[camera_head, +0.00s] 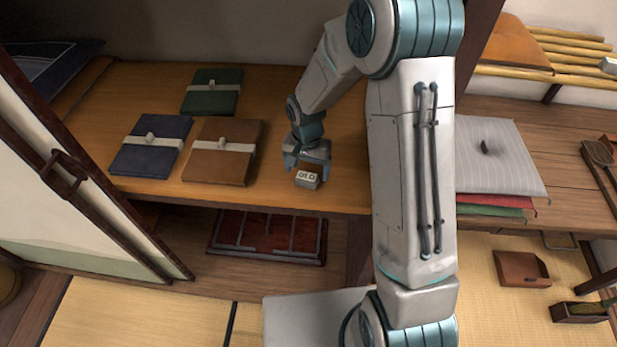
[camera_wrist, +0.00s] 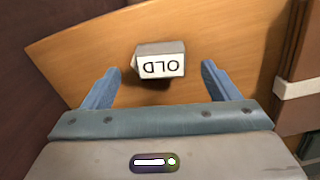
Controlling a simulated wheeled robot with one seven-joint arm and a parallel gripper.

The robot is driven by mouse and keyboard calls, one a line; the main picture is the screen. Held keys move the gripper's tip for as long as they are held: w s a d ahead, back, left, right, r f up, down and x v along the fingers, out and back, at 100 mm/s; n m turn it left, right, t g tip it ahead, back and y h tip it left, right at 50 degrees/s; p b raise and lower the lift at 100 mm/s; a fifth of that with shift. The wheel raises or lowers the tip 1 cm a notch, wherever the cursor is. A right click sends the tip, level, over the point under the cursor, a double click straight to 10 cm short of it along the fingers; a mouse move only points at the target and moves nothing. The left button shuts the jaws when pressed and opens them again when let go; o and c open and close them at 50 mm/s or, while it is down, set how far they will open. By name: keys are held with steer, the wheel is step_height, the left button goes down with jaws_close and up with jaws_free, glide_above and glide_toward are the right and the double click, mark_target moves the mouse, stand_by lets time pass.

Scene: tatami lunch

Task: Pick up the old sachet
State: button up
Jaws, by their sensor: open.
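The old sachet (camera_head: 307,179) is a small pale grey block with a white label, near the front edge of the wooden shelf. In the wrist view the sachet (camera_wrist: 160,62) shows the label "OLD" upside down. My gripper (camera_head: 304,168) is just above and behind it in the head view. In the wrist view my gripper (camera_wrist: 159,78) is open, with one blue finger to each side of the sachet's line and clear gaps between. The sachet appears to rest on the shelf, apart from both fingers.
The wooden shelf (camera_head: 275,110) also carries a green folder (camera_head: 212,101), a dark blue folder (camera_head: 150,160) and a brown folder (camera_head: 220,168), left of my gripper. A red divided tray (camera_head: 268,235) lies below the shelf. A sliding door (camera_head: 60,190) stands at left.

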mark_target(307, 179)
steer(key=shift+f, duration=1.25)
steer(key=shift+c, duration=0.3)
steer(key=c, duration=1)
steer(key=shift+r, duration=0.15)
